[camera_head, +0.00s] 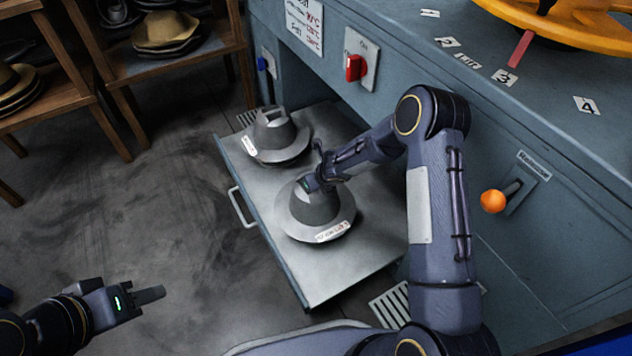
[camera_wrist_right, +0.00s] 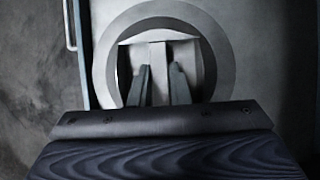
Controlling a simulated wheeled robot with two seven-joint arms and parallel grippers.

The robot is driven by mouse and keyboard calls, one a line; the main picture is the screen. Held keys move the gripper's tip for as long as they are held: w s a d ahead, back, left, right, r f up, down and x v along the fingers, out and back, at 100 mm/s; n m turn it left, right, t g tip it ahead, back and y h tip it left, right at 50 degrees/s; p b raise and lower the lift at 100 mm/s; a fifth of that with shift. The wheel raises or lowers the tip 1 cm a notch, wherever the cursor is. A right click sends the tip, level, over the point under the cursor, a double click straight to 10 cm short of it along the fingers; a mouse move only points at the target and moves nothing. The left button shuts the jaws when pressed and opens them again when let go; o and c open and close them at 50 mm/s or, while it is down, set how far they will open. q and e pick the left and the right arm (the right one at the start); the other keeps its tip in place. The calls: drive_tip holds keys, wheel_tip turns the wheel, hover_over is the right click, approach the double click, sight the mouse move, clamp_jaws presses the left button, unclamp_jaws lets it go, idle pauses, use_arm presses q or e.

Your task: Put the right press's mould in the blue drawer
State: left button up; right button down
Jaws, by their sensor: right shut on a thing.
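Two grey hat-shaped moulds are over a pulled-out metal drawer (camera_head: 355,270). The nearer mould (camera_head: 335,215) has a white label on its brim; the farther mould (camera_head: 272,140) stands near the drawer's back left. My right gripper (camera_head: 312,183) is at the top of the nearer mould. In the right wrist view, its two fingers (camera_wrist_right: 162,86) are shut on the upright grip (camera_wrist_right: 157,55) of this mould (camera_wrist_right: 215,38). I cannot tell whether the mould touches the drawer. My left gripper (camera_head: 150,295) is empty over the floor, seen from the side.
The blue-grey press cabinet (camera_head: 560,160) has a red switch (camera_head: 354,67) and an orange-knobbed lever (camera_head: 493,201). A bright blue surface (camera_head: 612,346) shows at the lower right corner. Wooden shelves (camera_head: 105,70) with hats stand at the back left. The floor (camera_head: 150,210) between is clear.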

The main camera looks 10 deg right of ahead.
drive_tip(key=shift+w+f, duration=0.1)
drive_tip(key=shift+f, duration=0.45)
use_arm(q)
drive_tip(key=shift+f, duration=0.45)
use_arm(e)
drive_tip(key=shift+r, duration=0.1)
use_arm(q)
drive_tip(key=shift+f, duration=0.1)
use_arm(e)
drive_tip(key=c, duration=1.8)
unclamp_jaws()
drive_tip(key=shift+f, duration=0.3)
drive_tip(key=o, duration=0.4)
drive_tip(key=shift+o, duration=0.2)
drive_tip(key=shift+r, duration=0.1)
